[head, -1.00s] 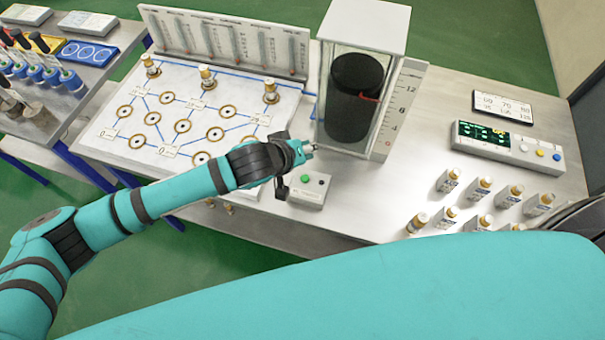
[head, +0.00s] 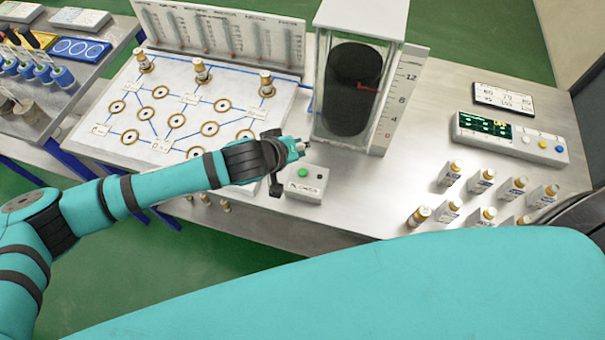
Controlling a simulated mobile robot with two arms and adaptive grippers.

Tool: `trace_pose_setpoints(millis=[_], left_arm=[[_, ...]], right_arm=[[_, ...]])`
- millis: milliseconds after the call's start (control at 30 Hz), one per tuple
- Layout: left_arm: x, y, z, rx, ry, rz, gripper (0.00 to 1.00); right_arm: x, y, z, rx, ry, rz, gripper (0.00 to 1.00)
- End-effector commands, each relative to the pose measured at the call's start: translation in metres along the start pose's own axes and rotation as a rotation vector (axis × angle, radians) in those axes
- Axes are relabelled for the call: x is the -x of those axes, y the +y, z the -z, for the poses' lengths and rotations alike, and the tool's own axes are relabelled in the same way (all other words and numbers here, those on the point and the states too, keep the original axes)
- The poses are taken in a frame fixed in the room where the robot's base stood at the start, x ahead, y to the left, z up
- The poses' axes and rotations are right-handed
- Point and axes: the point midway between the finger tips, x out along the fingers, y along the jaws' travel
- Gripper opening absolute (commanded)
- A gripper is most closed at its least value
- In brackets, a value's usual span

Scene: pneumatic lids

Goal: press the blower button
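A small pale control box (head: 306,189) sits on the steel bench in front of the clear column. It carries a green button (head: 303,172) on its left and a small dark round part (head: 320,177) on its right. I cannot read its label, so I cannot tell for sure which is the blower button. My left gripper (head: 302,147) shows just behind and above the box in the head view. Its fingertips look small and close together; whether they are shut is unclear. No contact with the green button shows. My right gripper is not in view.
A clear column (head: 326,100) with a black cylinder (head: 353,85) inside stands close beyond the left gripper. A white board (head: 95,128) with brass-ringed holes lies to the left. Several small bottles and a control panel (head: 462,122) are at right. Bench right of the box is clear.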

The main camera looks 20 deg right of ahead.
Motion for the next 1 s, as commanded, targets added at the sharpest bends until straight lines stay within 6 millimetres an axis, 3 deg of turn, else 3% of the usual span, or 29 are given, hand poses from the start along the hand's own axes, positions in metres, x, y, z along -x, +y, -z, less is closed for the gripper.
trace_pose_setpoints(millis=[33,200,467,1000], left_arm=[[-0.011,-0.008,-0.008,-0.004,0.000,0.001,0.00],[-0.028,-0.020,-0.020,-0.003,0.001,-0.001,0.00],[-0.041,-0.030,-0.030,0.001,-0.001,-0.001,0.00],[-0.041,-0.030,-0.030,0.000,0.000,0.000,0.00]], right_arm=[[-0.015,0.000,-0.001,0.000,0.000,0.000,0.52],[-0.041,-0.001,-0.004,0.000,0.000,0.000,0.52],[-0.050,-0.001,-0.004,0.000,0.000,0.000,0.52],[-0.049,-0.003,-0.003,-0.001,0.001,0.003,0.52]])
